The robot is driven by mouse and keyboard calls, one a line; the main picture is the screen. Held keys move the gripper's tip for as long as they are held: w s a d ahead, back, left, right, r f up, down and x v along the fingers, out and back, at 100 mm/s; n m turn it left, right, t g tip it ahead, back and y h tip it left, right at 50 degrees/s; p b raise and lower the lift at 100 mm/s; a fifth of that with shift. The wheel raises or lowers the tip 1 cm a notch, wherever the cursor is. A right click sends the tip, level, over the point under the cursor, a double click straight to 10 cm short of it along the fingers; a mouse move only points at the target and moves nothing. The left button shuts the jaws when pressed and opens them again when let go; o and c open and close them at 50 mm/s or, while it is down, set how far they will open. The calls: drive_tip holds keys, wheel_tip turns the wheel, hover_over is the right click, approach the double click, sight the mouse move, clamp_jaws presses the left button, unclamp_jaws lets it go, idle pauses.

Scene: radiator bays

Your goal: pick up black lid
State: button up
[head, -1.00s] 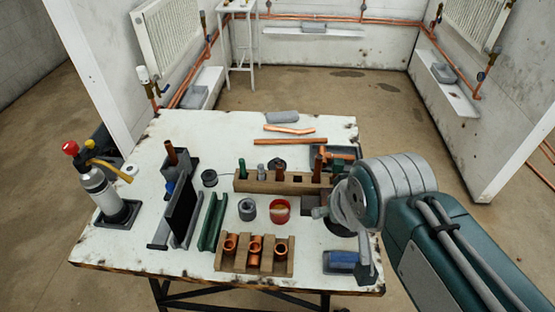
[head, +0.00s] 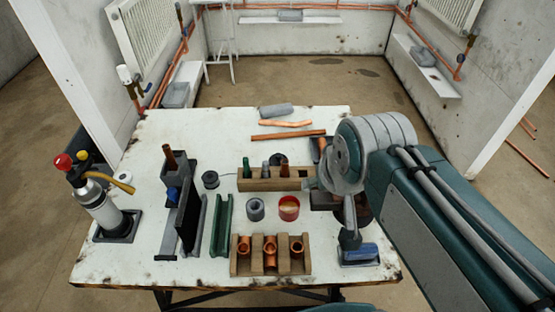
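An open red tin (head: 289,208) with amber contents stands in front of the rack. A dark round thing partly shows behind my wrist.
The wooden rack (head: 262,183) holds several short upright pieces. A grey tin (head: 255,209), a copper-fitting block (head: 270,258), a green channel (head: 221,226) and a gas torch (head: 100,205) stand around it. A blue block (head: 360,255) sits front right. The table's back left is clear.

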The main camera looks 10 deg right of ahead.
drive_tip(key=m+g+h, duration=0.1)
drive_tip(key=m+g, duration=0.4)
drive_tip(key=m, duration=1.2)
hover_over(278, 155)
drive_tip(key=w, duration=0.1)
wheel_tip(278, 155, down, 18)
drive_tip(key=f, duration=0.4)
drive_tip(key=shift+a+f, duration=0.2)
drive_tip(key=shift+f, duration=0.15)
drive_tip(key=f, duration=0.5)
drive_tip(key=shift+s+d+f, duration=0.3)
drive_tip(key=shift+s, duration=0.1)
drive_tip(key=c, duration=0.9)
